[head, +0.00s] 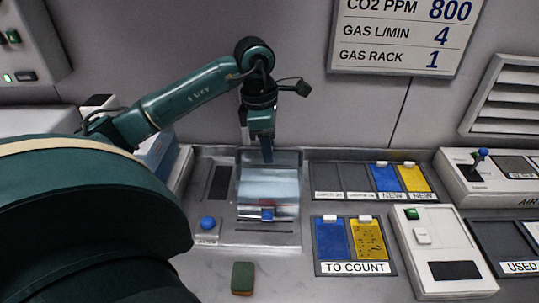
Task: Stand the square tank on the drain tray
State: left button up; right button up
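The square tank (268,188) is a clear, glassy box with a blue tap or knob low on its front. It shows in the middle of the head view, over a grey metal surface that looks like the drain tray (262,239). I cannot tell whether its base touches that surface. My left gripper (267,158) points down at the tank's upper back part, and its fingers overlap the rim. The fingers show nearly edge-on, so their gap and any hold on the tank are unclear. My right gripper is not in view.
A blue button (208,223) and a dark slot (220,183) lie left of the tank. Blue and yellow cards sit in the "TO COUNT" rack (354,268) and the rack behind it. A white control box (440,245) stands right. A green-brown sponge (242,278) lies in front.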

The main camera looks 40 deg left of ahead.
pick_arm(q)
jog(key=r, duration=0.8)
jog(key=shift+s+a+r, duration=0.3)
jog(key=shift+a+r, duration=0.1)
jog(key=shift+s+f, duration=0.1)
